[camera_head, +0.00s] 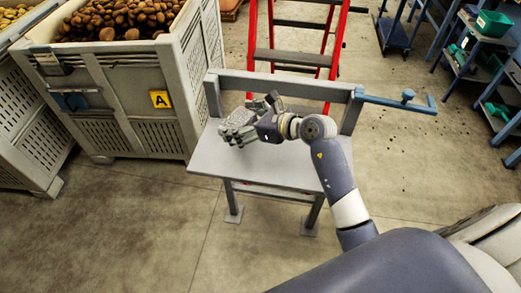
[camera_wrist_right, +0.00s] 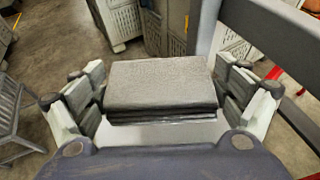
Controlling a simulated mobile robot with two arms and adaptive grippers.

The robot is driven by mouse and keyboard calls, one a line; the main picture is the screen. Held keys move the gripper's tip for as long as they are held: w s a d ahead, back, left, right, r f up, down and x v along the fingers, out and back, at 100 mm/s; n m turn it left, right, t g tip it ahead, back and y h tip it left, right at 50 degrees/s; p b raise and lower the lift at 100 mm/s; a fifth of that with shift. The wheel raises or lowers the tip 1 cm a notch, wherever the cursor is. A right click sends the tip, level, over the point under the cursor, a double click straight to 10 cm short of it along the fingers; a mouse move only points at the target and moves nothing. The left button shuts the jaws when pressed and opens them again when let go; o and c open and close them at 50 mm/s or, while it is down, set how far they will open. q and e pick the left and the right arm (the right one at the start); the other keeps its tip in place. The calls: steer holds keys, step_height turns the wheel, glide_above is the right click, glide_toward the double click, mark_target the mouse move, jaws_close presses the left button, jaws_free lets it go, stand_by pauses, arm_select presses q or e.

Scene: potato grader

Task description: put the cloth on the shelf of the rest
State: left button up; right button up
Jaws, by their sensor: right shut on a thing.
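The cloth (camera_wrist_right: 160,85) is a grey, folded, layered pad in the middle of the right wrist view. My right gripper (camera_wrist_right: 165,92) is shut on it, with a finger at each of its left and right ends. In the head view the right gripper (camera_head: 240,127) is over the left part of the rest's grey shelf (camera_head: 285,168); the cloth is hard to tell from the fingers there. Whether the cloth touches the shelf, I cannot tell. The rest (camera_head: 285,88) is a grey stand with a rail along its back. My left gripper is not in view.
A grey crate of potatoes (camera_head: 135,75) marked A stands left of the rest. A red ladder (camera_head: 290,57) is behind it. A blue handle (camera_head: 400,104) juts right from the rail. The shelf's right part looks bare. Blue racks (camera_head: 465,65) stand far right.

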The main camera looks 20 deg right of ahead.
mark_target(242, 149)
step_height(242, 149, down, 8)
steer(key=shift+f, duration=0.25)
steer(key=o, duration=0.6)
steer(key=shift+f, duration=0.15)
steer(key=shift+o, duration=1)
